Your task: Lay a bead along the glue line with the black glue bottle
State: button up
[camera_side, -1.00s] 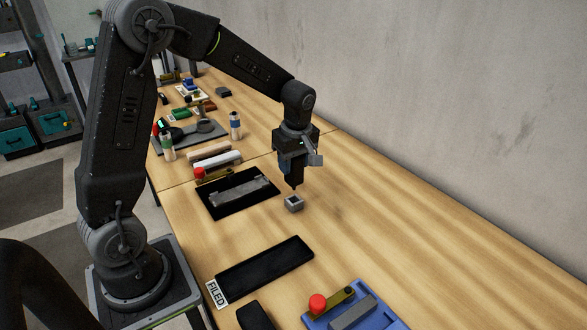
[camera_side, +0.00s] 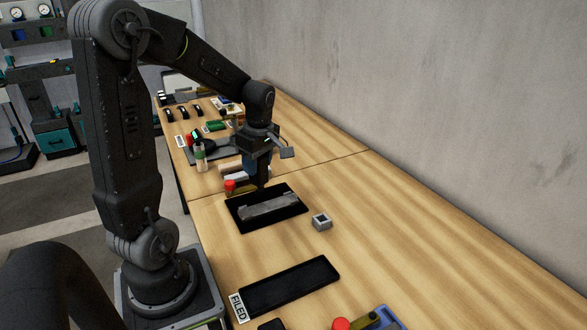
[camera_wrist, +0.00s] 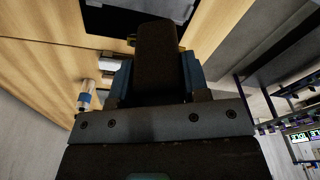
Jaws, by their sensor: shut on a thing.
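My gripper (camera_side: 256,166) is shut on the black glue bottle (camera_side: 263,182), which points down near the back edge of a black tray (camera_side: 241,226). In the wrist view the bottle (camera_wrist: 157,55) is a dark block between blue fingers. A grey bar-like part (camera_side: 268,207) lies in the tray. I cannot make out a glue line or a bead on it. The bottle's tip is too small and dark to tell whether it touches anything. A small grey square holder (camera_side: 321,222) stands empty to the right of the tray.
A red-knobbed clamp (camera_side: 231,186) sits at the tray's back left. An empty black tray (camera_side: 290,288) labelled FILED lies in front. A blue fixture (camera_side: 388,320) is at the bottom edge. The bench's right side is clear.

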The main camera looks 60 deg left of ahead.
aim_at(249, 182)
jog(key=shift+s+a+r+n, duration=0.1)
jog(key=shift+s+a+n, duration=0.15)
jog(key=shift+s, duration=0.35)
jog(key=shift+s+a+n, duration=0.15)
jog(key=shift+s+a, duration=0.05)
jog(key=shift+s, duration=0.35)
notch_tip(249, 182, down, 5)
jog(key=shift+f, duration=0.2)
jog(key=w, duration=0.9)
jog(key=shift+w, duration=0.4)
jog(key=shift+f, duration=0.35)
jog(key=shift+f, duration=0.4)
jog(key=shift+f, duration=0.1)
